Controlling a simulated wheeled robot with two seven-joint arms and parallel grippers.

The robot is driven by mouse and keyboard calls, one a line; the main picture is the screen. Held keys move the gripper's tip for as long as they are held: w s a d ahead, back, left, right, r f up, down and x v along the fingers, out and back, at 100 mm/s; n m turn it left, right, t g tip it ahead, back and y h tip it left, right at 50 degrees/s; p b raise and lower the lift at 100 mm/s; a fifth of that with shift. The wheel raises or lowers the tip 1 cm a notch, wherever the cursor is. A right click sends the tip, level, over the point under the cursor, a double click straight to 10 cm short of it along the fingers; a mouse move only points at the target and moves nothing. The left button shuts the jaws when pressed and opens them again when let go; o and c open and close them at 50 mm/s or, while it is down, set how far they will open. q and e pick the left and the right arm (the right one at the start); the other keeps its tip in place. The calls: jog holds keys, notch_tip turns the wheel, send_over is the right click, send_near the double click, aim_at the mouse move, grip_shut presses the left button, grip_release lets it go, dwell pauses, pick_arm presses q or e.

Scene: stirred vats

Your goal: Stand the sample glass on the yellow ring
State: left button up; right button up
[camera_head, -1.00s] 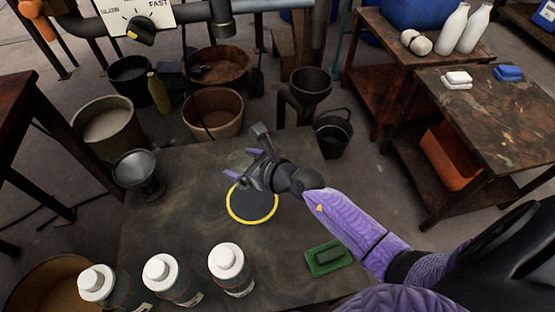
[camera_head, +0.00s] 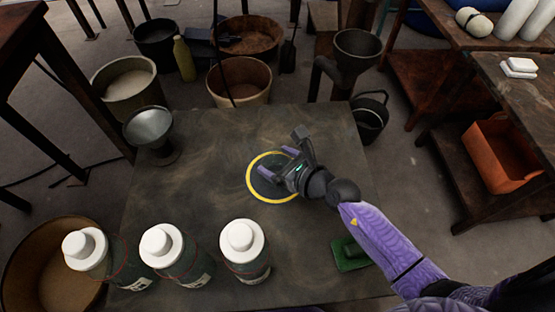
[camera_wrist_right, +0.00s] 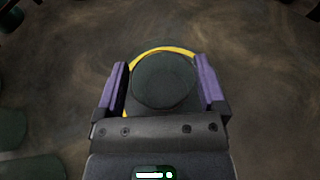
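The sample glass (camera_wrist_right: 163,80) is clear and dark-looking, seen from above between the fingers in the right wrist view. The yellow ring (camera_head: 250,188) is a thin painted circle on the dark table, and it also shows behind the glass in the right wrist view (camera_wrist_right: 158,49). My right gripper (camera_head: 279,162) is over the ring, its purple fingers on both sides of the glass and looking closed on it. In the head view the glass is very faint against the table. I cannot tell whether its base touches the table. My left gripper is not in view.
Several white-capped bottles, one of them here (camera_head: 243,250), line the table's front left. A metal funnel-shaped cup (camera_head: 150,130) stands at the left edge. The table (camera_head: 205,150) around the ring is clear.

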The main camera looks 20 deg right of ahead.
jog(key=shift+o, duration=0.5)
jog(key=shift+r, duration=0.3)
jog(key=p+v, duration=0.3)
jog(key=v, duration=0.2)
jog(key=shift+r, duration=0.2)
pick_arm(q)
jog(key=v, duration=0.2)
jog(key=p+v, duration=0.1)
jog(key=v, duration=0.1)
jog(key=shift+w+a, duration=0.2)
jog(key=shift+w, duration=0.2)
pick_arm(e)
jog(key=v, duration=0.6)
jog(key=shift+s+d+f, duration=0.2)
jog(key=shift+s, duration=0.25)
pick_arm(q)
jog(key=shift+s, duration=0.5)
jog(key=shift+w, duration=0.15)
